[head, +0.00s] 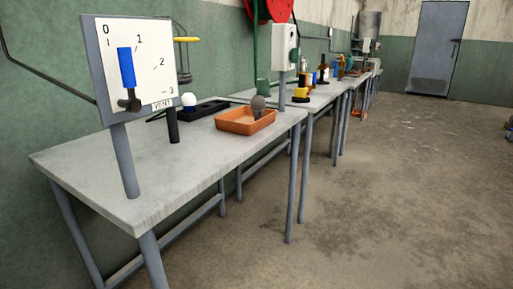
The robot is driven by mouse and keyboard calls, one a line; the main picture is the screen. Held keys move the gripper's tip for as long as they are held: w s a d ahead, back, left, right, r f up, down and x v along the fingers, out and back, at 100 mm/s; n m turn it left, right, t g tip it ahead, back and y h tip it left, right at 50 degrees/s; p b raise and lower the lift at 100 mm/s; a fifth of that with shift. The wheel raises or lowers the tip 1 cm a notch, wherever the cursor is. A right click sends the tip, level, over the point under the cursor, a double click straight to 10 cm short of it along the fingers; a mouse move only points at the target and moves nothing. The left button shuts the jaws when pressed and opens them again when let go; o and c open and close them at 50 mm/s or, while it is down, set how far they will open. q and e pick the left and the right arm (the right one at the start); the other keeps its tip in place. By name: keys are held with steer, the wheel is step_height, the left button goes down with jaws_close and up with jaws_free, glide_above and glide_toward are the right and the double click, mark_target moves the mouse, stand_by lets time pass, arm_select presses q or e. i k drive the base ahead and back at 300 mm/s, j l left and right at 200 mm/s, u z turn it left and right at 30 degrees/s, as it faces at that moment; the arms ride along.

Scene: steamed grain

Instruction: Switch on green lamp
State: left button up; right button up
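A white box (283,42) stands on a grey post at the far end of the nearest table. A small green round part (293,55) is on its right-hand face; it is too small to tell whether it is a lamp or a button, or whether it is lit. Neither of my grippers is in view.
A white VENT panel (143,62) with a 0 to 3 scale and a blue-handled lever (127,68) stands on the near table (190,160). An orange tray (236,128) and a black tray (214,105) lie behind it. More tables continue toward a grey door (436,45).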

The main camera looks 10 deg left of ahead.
mark_target(294, 53)
steer(key=i+l+u, duration=0.15)
steer(key=i+l, duration=0.15)
steer(key=i+l+u, duration=0.15)
steer(key=i+l, duration=0.15)
steer(key=i+l+u, duration=0.1)
steer(key=i+l, duration=0.3)
steer(key=i+l+u, duration=0.15)
steer(key=i+l, duration=0.2)
steer(key=i+l+u, duration=0.15)
steer(key=i+l, duration=0.15)
steer(key=l, duration=0.15)
steer(key=i+l+u, duration=0.15)
steer(key=l, duration=0.35)
steer(key=i+l+u, duration=0.15)
steer(key=i+l, duration=0.2)
steer(key=i+l+u, duration=0.1)
steer(key=i+l, duration=0.15)
steer(key=l, duration=0.4)
